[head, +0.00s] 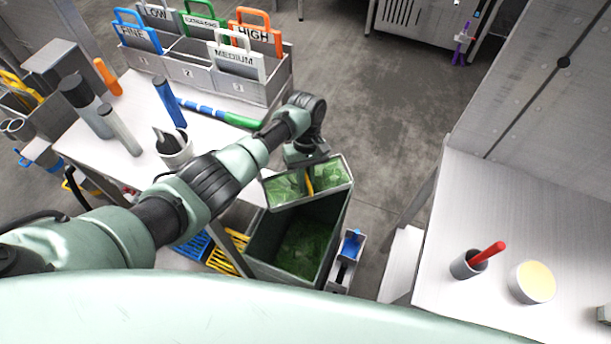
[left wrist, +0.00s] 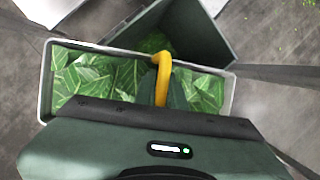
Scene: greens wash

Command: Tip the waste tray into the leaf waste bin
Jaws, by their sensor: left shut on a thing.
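The waste tray (head: 345,172) is a grey rectangular tray filled with green leaves, held above the far edge of the bin. It also shows in the left wrist view (left wrist: 45,88), where leaves fill it on both sides of a yellow handle (left wrist: 162,75). My left gripper (head: 308,178) is shut on the tray at this handle; its fingertips are partly hidden. The leaf waste bin (head: 262,238) is a dark green open box on the floor, with green leaves inside. In the left wrist view the bin (left wrist: 205,35) lies beyond the tray. My right gripper is not in view.
A left table (head: 75,140) holds cylinders, bottles and a rack (head: 205,80) of labelled cards. A right table (head: 560,220) carries a grey cup (head: 463,265) and a yellow-topped round container (head: 532,283). Blue and yellow crates (head: 228,252) stand left of the bin; a small caddy (head: 347,262) stands right.

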